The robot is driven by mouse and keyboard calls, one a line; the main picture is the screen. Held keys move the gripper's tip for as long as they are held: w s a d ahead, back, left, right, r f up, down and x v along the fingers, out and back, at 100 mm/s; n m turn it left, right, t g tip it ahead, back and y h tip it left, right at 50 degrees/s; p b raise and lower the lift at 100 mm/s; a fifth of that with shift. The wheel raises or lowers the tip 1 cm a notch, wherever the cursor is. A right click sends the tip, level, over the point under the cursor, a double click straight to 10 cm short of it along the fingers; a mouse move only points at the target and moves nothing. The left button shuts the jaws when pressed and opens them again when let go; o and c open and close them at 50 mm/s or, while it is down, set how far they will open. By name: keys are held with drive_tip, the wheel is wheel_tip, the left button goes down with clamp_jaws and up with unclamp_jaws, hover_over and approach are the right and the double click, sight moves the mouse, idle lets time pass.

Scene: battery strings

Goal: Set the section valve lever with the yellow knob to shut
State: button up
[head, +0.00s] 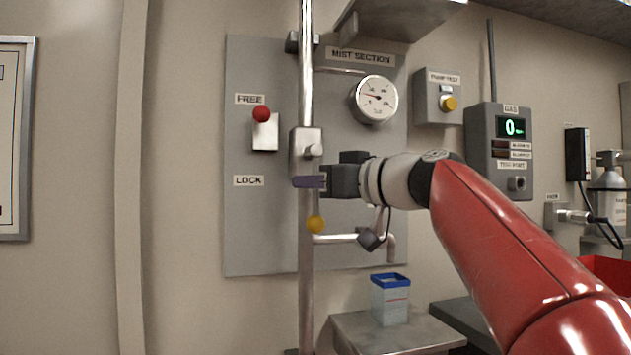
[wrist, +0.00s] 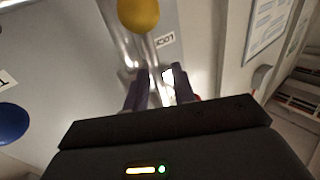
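The yellow knob (head: 316,224) is at the lower end of the section valve lever, in front of the vertical pipe, in the head view. The valve body (head: 306,145) is above it on the pipe. My gripper (head: 300,182) points left across the pipe, between valve body and knob. In the wrist view the yellow knob (wrist: 138,14) is at the top edge, beyond the fingertips. My gripper (wrist: 158,78) shows two dark purple fingers apart, with a gap between them. The lever's shaft is mostly hidden by the fingers; I cannot tell whether they touch it.
A red-knobbed lever (head: 261,114) stands at FREE, left of the valve, with a LOCK label below. The grey panel (head: 262,225) holds a pressure gauge (head: 375,99). A bent pipe (head: 345,238) runs below my wrist. A blue-rimmed container (head: 391,299) stands on a shelf.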

clamp_jaws()
drive_tip(key=shift+f+b, duration=0.1)
drive_tip(key=shift+b, duration=0.25)
drive_tip(key=shift+s+a+f+m+b, duration=0.1)
drive_tip(key=shift+a+m+b, duration=0.1)
drive_tip(key=shift+m+b, duration=0.4)
drive_tip(key=m+t+b, duration=0.1)
drive_tip(key=a+m+y+b, duration=0.1)
drive_tip(key=b, duration=0.1)
drive_tip(key=shift+s+t, duration=0.15)
drive_tip(key=shift+t, duration=0.25)
drive_tip(key=a+r+m+t+h+b, duration=0.1)
drive_tip(key=m+t+h, duration=0.3)
drive_tip(key=m, duration=0.6)
drive_tip(key=s+a+r+m+t+h+b, duration=0.1)
drive_tip(key=a+r+m+t+h+b, duration=0.1)
drive_tip(key=m+t, duration=0.4)
drive_tip(key=shift+a+r+m+h+b, duration=0.2)
drive_tip(key=shift+r+m+h+b, duration=0.75)
drive_tip(key=shift+m, duration=1.75)
drive_tip(key=shift+r+m+t+h+p, duration=0.25)
drive_tip(key=shift+r+m+t+p, duration=0.05)
drive_tip(key=shift+r, duration=0.1)
